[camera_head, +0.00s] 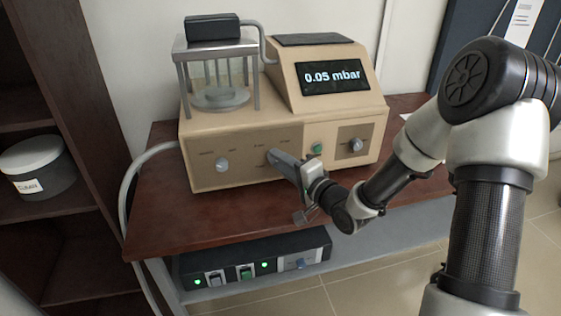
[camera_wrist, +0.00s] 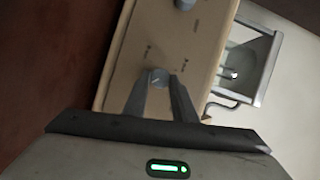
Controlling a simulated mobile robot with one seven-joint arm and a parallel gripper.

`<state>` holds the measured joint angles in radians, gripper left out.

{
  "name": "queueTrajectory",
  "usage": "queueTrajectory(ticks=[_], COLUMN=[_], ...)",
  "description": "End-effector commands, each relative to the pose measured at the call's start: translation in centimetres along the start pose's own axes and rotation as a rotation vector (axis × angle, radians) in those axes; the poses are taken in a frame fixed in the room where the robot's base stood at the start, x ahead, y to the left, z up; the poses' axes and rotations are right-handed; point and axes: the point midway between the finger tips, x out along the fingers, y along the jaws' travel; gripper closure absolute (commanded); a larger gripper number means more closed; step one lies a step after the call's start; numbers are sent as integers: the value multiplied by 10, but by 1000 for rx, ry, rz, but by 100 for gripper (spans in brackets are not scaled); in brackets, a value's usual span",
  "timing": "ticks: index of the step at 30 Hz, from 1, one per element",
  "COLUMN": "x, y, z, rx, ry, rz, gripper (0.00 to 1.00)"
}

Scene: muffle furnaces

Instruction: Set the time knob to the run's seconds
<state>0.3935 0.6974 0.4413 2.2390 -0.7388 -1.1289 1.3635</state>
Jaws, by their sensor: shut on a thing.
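A beige bench machine (camera_head: 235,122) carries a front panel with small knobs. My gripper (camera_head: 274,157) reaches the panel from the front right and is shut on the middle knob. In the wrist view the fingers close on the sides of this round grey knob (camera_wrist: 158,77). My gripper and arm hide most of it in the head view. A left knob (camera_head: 221,165) and a right knob (camera_head: 355,145) stand free. The printed labels are too small to read, so I cannot tell which knob is marked time. The display (camera_head: 332,77) reads 0.05 mbar.
A green button (camera_head: 318,149) sits close to my gripper on the right. A glass chamber (camera_head: 219,85) stands on top of the machine. A dark switch box (camera_head: 250,262) with green lights is below the wooden table (camera_head: 200,220). A shelf with a tub (camera_head: 38,168) is at left.

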Motion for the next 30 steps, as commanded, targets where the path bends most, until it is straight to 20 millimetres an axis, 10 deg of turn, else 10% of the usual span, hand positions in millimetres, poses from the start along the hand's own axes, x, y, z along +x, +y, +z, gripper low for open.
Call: queueTrajectory(ticks=[6,7,10,22,30], x=[1,1,1,-6,-59], y=[-2,-2,-2,-1,-1], z=[-2,-2,-2,-1,-2], rx=[-1,-1,-1,-1,0], ry=[4,4,4,2,5], rz=[-6,-6,-5,0,2], gripper=[98,74,57,57,57])
